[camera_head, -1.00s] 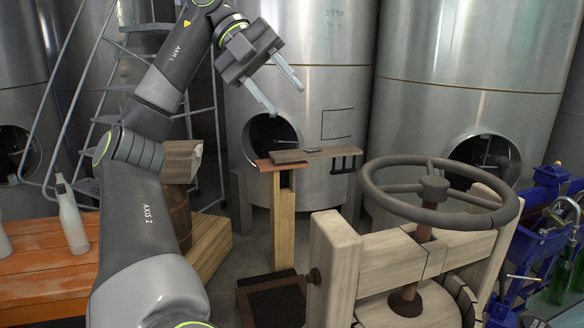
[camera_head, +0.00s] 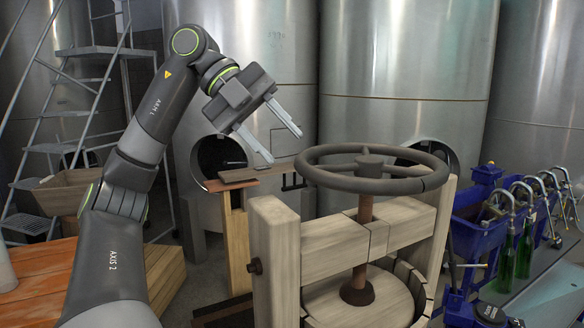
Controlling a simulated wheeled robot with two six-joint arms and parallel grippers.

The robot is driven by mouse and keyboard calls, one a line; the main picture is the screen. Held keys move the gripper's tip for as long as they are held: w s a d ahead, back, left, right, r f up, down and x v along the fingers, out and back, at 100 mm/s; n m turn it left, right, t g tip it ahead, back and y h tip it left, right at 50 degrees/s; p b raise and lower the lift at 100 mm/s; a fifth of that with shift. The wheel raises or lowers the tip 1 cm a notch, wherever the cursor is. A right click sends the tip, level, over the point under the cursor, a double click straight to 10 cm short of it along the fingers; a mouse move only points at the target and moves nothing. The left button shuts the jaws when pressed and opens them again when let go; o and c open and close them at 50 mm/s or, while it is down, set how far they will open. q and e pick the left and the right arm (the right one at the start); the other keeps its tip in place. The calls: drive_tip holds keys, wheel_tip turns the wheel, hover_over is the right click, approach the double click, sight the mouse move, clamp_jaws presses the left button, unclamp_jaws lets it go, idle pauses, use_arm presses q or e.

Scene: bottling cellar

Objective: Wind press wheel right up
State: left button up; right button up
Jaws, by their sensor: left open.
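The press wheel (camera_head: 330,178) is a dark round handwheel lying level on top of the wooden press (camera_head: 275,250). A brown screw spindle (camera_head: 361,240) runs down from its hub through the crossbeam to a round pressing plate (camera_head: 385,303) in the slatted basket. My left gripper (camera_head: 285,140) is open and empty, with its two fingers apart. It hangs in the air above and to the left of the wheel, not touching it. My right gripper is not in view.
A small wooden stand with a plank (camera_head: 240,180) is behind the press. An orange bench (camera_head: 40,270) is at left, with a ladder behind it. Blue bottling equipment with green bottles (camera_head: 507,257) is at right. Large steel tanks (camera_head: 405,50) close off the back.

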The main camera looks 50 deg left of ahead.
sight(298, 163)
use_arm(q)
drive_tip(key=shift+x, duration=2)
drive_tip(key=shift+a, duration=0.1)
clamp_jaws()
